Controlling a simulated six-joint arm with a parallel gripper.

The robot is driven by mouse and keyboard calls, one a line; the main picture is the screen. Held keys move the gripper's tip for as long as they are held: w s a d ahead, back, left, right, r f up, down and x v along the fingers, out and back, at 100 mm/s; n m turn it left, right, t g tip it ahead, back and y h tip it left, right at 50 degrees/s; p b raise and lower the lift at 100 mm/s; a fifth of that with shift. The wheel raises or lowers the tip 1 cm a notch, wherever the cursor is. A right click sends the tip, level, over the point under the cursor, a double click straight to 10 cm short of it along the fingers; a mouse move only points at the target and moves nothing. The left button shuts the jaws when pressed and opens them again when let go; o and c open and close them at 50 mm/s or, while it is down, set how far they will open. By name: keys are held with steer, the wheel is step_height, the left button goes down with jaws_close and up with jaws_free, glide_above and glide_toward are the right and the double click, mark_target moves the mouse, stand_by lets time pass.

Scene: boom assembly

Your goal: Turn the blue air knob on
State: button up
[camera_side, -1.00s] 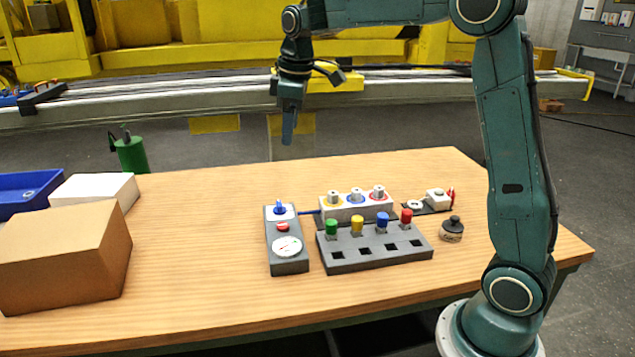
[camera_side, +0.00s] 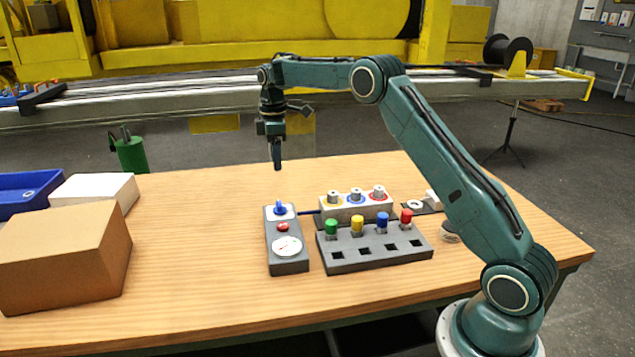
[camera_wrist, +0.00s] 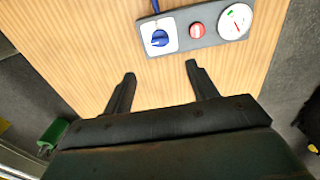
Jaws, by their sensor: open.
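The blue air knob (camera_side: 280,207) sits on a white plate at the far end of a grey control box (camera_side: 287,262) on the table. In the wrist view the blue knob (camera_wrist: 158,38) is at the top, ahead of my fingertips and between their lines. A red button (camera_side: 283,227) and a round white gauge (camera_side: 287,246) are on the same box. My gripper (camera_side: 277,163) points down above the table, above and apart from the knob. In the wrist view my gripper (camera_wrist: 160,70) has its two fingers spread with nothing between them.
To the right of the box stand a white block (camera_side: 357,207) with three ringed fittings and a grey rack (camera_side: 375,258) with coloured plugs. A green canister (camera_side: 131,155) is at the back left edge. Cardboard (camera_side: 60,255) and white boxes (camera_side: 95,190) stand left. Table left of the control box is clear.

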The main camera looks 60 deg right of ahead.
mark_target(279, 203)
steer(key=shift+f, duration=0.1)
steer(key=shift+f, duration=6.8)
steer(key=c, duration=1)
